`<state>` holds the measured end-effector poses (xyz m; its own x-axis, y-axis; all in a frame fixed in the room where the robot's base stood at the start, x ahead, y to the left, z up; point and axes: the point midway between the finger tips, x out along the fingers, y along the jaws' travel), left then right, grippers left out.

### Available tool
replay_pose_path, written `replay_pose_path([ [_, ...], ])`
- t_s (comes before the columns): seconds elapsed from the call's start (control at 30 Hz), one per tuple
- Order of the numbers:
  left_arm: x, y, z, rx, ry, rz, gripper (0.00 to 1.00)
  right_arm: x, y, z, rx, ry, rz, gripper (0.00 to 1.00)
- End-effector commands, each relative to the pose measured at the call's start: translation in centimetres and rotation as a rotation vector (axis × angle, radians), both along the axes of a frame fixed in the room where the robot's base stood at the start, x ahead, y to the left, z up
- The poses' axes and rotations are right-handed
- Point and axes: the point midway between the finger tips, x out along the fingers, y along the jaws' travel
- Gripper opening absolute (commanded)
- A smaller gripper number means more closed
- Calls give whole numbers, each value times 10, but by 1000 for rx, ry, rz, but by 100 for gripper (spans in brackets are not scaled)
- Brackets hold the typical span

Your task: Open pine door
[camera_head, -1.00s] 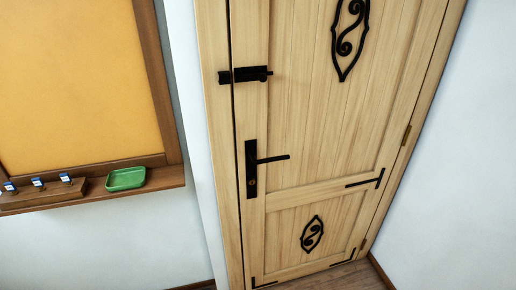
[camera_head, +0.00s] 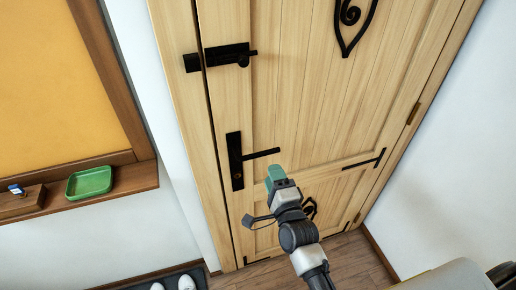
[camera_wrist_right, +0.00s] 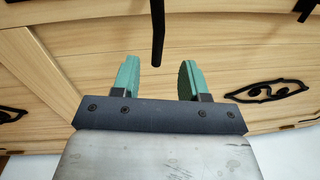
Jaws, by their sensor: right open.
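The pine door (camera_head: 290,110) stands shut in its frame in the head view. It has a black lever handle (camera_head: 262,154) on a long plate and a black bolt latch (camera_head: 228,56) higher up. My right gripper (camera_head: 274,174) is just below the lever's free end in the head view. My left gripper is not in view.
A wooden ledge (camera_head: 135,178) with a green tray (camera_head: 89,182) juts out left of the door, under a yellow board (camera_head: 60,85). White shoes (camera_head: 186,283) lie on a dark mat at bottom left. A white wall (camera_head: 445,180) stands at right.

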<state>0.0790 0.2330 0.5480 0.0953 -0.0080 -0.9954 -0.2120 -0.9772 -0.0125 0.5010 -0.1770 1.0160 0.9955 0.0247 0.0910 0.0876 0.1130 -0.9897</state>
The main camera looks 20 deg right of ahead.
Motion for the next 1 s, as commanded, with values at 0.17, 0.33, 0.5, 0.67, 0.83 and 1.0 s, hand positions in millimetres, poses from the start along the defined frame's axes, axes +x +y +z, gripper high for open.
replay_pose_path([
  [0.17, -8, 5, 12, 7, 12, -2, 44, 38, 1, 7, -2, -1, 1, 44],
  [0.33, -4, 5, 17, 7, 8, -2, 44, 65, 2, 8, -2, 1, 1, 44],
  [0.5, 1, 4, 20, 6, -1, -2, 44, 80, 2, 8, -4, 1, 1, 44],
  [0.67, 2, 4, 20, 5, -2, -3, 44, 84, 2, 7, -4, 2, 1, 44],
  [0.83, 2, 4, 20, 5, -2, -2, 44, 84, 2, 7, -4, 2, 1, 44],
  [1.0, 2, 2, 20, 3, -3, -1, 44, 84, 2, 7, -4, 2, 1, 21],
])
